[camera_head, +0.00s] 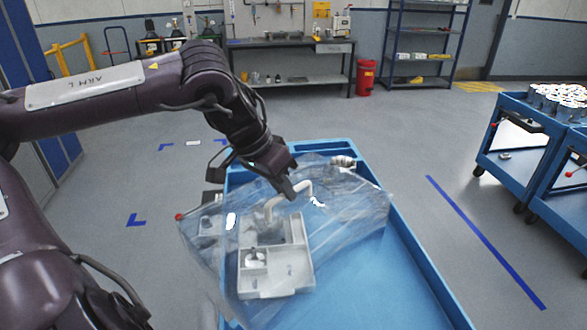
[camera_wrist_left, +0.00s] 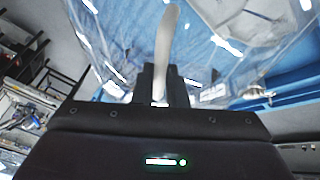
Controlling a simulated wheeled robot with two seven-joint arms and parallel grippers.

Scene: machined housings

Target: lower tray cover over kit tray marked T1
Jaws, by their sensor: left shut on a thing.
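The tray cover (camera_head: 355,208) is a clear, glossy sheet-like lid with a pale bent handle (camera_head: 272,203). My left gripper (camera_head: 293,190) is shut on that handle, which rises between the fingers in the left wrist view (camera_wrist_left: 162,65). The cover spreads below and around the gripper, turned relative to the cart's edges. A light grey kit tray (camera_head: 303,268) with compartments shows through the cover on the blue cart. A small pale part (camera_head: 256,257) sits in one compartment. I cannot read any mark on the tray. The gap between cover and tray is hard to judge. My right gripper is out of view.
The blue cart top (camera_head: 395,285) is bare to the right of the tray. A small metallic part (camera_head: 343,161) lies near its far edge. Another blue cart (camera_head: 515,150) with several pale cylinders stands at right.

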